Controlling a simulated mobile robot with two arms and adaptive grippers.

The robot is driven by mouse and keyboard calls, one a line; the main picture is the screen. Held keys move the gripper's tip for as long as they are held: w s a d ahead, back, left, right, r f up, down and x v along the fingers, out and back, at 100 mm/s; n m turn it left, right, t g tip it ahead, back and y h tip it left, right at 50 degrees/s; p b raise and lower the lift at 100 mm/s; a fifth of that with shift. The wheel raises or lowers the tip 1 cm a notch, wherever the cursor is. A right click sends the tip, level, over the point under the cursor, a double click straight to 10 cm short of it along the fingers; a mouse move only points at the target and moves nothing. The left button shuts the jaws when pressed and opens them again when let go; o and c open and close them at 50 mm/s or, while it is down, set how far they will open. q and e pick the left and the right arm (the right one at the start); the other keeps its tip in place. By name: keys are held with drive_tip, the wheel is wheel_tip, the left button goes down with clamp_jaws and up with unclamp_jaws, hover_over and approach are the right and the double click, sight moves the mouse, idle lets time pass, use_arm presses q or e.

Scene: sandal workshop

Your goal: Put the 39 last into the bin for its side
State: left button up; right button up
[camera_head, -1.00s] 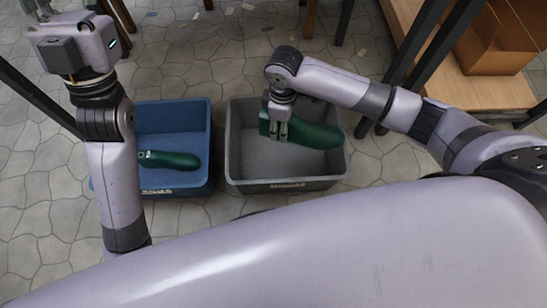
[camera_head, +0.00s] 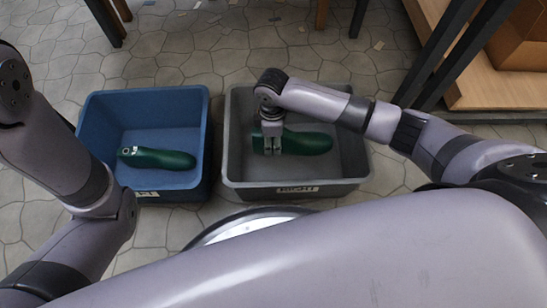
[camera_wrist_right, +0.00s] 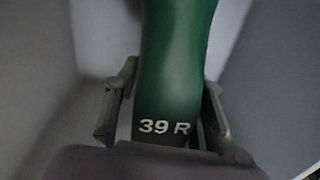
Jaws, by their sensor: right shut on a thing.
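The green last (camera_head: 308,143) is in my right gripper (camera_head: 272,145), inside the walls of the grey bin (camera_head: 235,165). In the right wrist view the last (camera_wrist_right: 172,75) reads "39 R". The fingers of my right gripper (camera_wrist_right: 165,112) stand on either side of its marked end. I cannot tell whether the last touches the bin floor. The grey bin's front label looks like "RIGHT", though it is small. My left arm shows at the left, but its gripper is out of view.
A blue bin (camera_head: 100,111) stands close to the left of the grey one, with another green last (camera_head: 160,158) lying in it. A wooden shelf (camera_head: 490,92) with dark legs is at the right. Tiled floor lies open behind the bins.

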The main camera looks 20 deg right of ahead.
wheel_tip(320, 180, down, 4)
drive_tip(key=shift+r+b, duration=0.1)
drive_tip(key=shift+b, duration=0.8)
wheel_tip(320, 180, down, 5)
drive_tip(key=b, duration=0.3)
drive_tip(key=shift+b, duration=0.35)
drive_tip(key=shift+r, duration=0.2)
drive_tip(key=shift+f, duration=0.1)
drive_tip(key=o, duration=1.3)
